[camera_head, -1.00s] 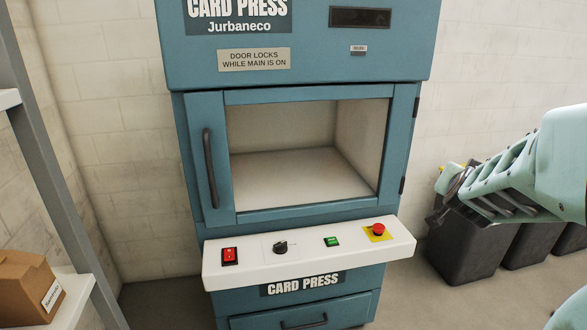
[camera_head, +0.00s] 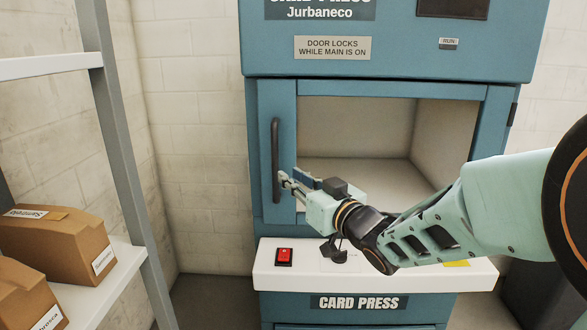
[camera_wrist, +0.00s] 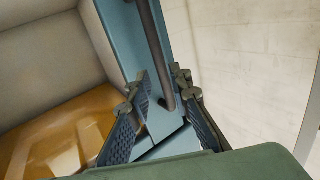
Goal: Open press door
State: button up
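The blue press door (camera_head: 486,130), with a large window, appears shut on the card press. Its dark vertical handle (camera_head: 275,150) is on the left side of the door. My gripper (camera_head: 288,180) reaches in from the right, with its fingertips at the lower half of the handle. In the wrist view the handle (camera_wrist: 155,50) runs down between the two fingers of my open gripper (camera_wrist: 160,88). Gaps show between the handle and the fingertips. A red main-type switch (camera_head: 284,256) sits on the white panel; its position is unclear.
A sign (camera_head: 332,48) reads that the door locks while main is on. The white control panel (camera_head: 262,277) juts out below the door; my arm covers its middle controls. A shelf (camera_head: 95,285) with cardboard boxes (camera_head: 55,245) stands at the left. A dark bin is partly visible lower right.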

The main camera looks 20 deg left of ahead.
aim_at(277, 166)
jog(key=b+x, duration=0.1)
jog(key=x, duration=0.8)
jog(key=shift+w+d, duration=0.1)
jog(key=shift+d, duration=0.05)
grip_shut()
